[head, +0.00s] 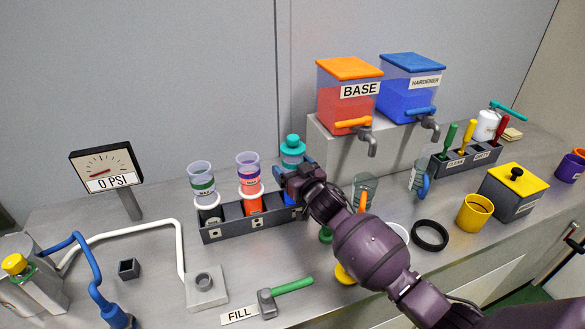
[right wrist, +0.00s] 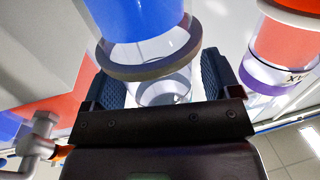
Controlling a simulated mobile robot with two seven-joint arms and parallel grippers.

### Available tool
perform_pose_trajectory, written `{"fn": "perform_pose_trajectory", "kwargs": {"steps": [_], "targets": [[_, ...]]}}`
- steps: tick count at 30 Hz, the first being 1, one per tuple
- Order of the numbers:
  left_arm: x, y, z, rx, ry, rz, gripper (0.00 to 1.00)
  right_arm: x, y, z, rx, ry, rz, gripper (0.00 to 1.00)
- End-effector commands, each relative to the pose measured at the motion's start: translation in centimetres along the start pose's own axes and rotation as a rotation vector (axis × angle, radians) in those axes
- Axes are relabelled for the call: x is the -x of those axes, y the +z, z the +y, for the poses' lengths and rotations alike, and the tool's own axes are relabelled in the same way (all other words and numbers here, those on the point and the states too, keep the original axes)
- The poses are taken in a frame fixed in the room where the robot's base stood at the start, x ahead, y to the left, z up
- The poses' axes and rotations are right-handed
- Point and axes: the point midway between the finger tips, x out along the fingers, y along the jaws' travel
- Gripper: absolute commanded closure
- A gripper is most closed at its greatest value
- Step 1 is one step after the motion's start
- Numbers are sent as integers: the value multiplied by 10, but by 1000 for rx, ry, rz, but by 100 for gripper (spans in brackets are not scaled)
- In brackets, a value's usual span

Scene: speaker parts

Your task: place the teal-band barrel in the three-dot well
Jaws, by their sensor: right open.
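The teal-band barrel (head: 292,150) is a clear cylinder with a teal top, upright at the right end of the dark three-well rack (head: 237,232). Blue shows low at that end, partly behind my gripper. My right gripper (head: 292,174) is open, its fingers at the barrel's sides. In the right wrist view a clear barrel with blue contents and a grey ring (right wrist: 150,68) stands between the open fingers (right wrist: 160,88). Whether the barrel is fully seated is unclear. My left gripper is out of view.
A green-band barrel (head: 202,182) and a purple-band barrel (head: 248,173) stand in the other wells. The BASE tank (head: 345,100) and HARDENER tank (head: 408,85) stand behind right on a grey block. A green-handled hammer (head: 290,286) lies in front.

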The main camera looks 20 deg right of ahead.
Motion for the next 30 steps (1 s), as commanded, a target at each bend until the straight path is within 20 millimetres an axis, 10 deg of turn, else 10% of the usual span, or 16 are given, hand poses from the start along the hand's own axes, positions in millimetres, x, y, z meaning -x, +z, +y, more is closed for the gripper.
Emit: {"fn": "perform_pose_trajectory", "kwargs": {"steps": [30], "targets": [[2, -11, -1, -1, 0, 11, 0, 118, -3, 0, 1, 0, 1, 17]]}}
